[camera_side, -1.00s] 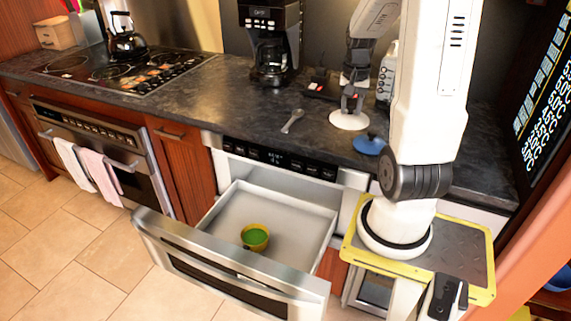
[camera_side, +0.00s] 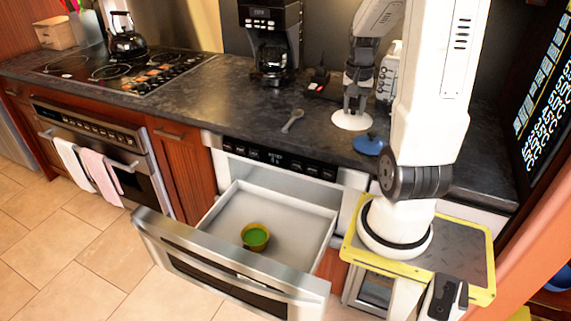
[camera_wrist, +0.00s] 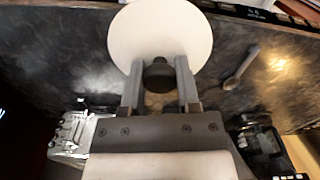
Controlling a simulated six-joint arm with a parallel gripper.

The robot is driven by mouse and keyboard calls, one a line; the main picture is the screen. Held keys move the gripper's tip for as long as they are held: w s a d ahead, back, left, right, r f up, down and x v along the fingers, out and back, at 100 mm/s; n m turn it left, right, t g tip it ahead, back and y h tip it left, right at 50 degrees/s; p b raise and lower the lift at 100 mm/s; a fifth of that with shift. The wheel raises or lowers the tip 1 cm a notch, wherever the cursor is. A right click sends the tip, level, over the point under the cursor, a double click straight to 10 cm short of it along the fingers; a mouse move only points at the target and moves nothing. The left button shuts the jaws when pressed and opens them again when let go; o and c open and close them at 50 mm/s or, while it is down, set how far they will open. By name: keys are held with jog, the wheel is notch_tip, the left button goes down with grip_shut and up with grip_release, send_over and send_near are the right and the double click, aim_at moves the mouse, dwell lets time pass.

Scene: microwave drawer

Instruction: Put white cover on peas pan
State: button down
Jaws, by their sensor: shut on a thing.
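The white cover (camera_side: 352,120) is a round disc with a dark knob, over the dark counter near its front part. It fills the top of the wrist view (camera_wrist: 160,30), with the dark knob (camera_wrist: 159,76) between my fingers. My gripper (camera_side: 353,101) points down and is shut on that knob. I cannot tell whether the cover touches the counter. The peas pan (camera_side: 255,237) is a small yellow pan with green contents. It stands uncovered in the open microwave drawer (camera_side: 291,207), to the lower left of my gripper.
A blue lid (camera_side: 370,145) lies on the counter just in front of the white cover. A spoon (camera_side: 292,121) lies to the left. The drawer floor around the pan is clear.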

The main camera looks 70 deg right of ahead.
aim_at(351, 104)
jog(key=shift+r, duration=0.65)
jog(key=r, duration=0.3)
jog(key=shift+w+a+r, duration=0.1)
jog(key=shift+w+r, duration=0.25)
jog(key=w+a+n, duration=0.6)
jog(key=w+a, duration=0.1)
jog(key=w, duration=0.5)
jog(key=w+a+n, duration=0.6)
jog(key=w, duration=0.6)
notch_tip(351, 104, down, 42)
jog(key=shift+s+a, duration=0.2)
jog(key=shift+f, duration=0.1)
jog(key=shift+f, duration=2.9)
jog(key=shift+f, duration=0.4)
